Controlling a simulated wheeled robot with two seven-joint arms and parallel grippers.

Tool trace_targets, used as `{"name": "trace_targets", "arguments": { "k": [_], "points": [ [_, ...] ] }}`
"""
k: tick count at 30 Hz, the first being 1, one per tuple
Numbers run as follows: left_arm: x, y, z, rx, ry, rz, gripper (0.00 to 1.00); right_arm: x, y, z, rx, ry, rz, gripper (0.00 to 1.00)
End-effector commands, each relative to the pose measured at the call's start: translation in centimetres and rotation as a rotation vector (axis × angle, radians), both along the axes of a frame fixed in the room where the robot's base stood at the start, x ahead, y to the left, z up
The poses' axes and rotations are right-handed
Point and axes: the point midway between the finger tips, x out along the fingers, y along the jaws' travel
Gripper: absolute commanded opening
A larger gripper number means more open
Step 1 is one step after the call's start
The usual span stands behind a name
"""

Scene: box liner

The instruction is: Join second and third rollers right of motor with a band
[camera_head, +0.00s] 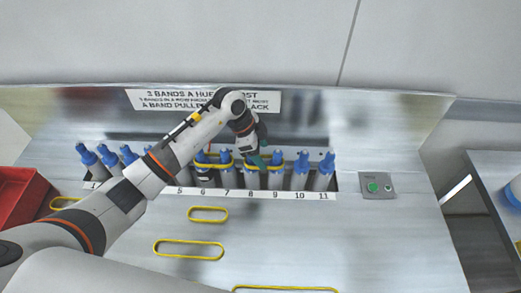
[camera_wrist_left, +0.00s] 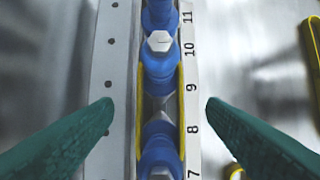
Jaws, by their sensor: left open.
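A row of blue-topped rollers (camera_head: 301,166) stands in a slot behind a number strip. My left gripper (camera_head: 258,161) is over the row near numbers 8 and 9. In the left wrist view its green fingers (camera_wrist_left: 160,104) are apart, one on each side of the row. A yellow band (camera_wrist_left: 141,100) runs along both sides of the rollers between the fingers, around numbers 8 to 9; its exact ends are hard to tell. Another yellow band (camera_head: 205,165) is on rollers near 6 and 7. I cannot tell which part is the motor. My right gripper is not in view.
Loose yellow bands lie on the metal table: a small one (camera_head: 208,220), a longer one (camera_head: 188,257) and one at the front edge (camera_head: 285,290). A control box with a green button (camera_head: 372,187) is at right. A red bin (camera_head: 22,195) is at left.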

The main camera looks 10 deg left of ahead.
Motion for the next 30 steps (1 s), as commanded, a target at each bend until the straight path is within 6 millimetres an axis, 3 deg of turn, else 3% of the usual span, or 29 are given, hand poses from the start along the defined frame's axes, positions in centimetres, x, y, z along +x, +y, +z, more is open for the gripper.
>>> {"name": "trace_targets", "arguments": {
  "k": [5, 18, 24, 30],
  "points": [
    [0.0, 0.5, 1.2, 0.001, -0.004, 0.0, 0.66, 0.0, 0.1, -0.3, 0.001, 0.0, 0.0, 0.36],
    [-0.6, 3.8, 9.2, 0.001, -0.004, 0.0, 0.66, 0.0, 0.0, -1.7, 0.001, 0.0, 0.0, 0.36],
    [-0.8, 4.4, 10.9, 0.0, -0.001, 0.0, 0.66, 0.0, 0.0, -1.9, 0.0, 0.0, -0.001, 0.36],
    [-0.9, 4.5, 11.1, 0.0, 0.0, 0.0, 0.66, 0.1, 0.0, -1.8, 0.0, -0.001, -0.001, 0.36]
  ]
}}
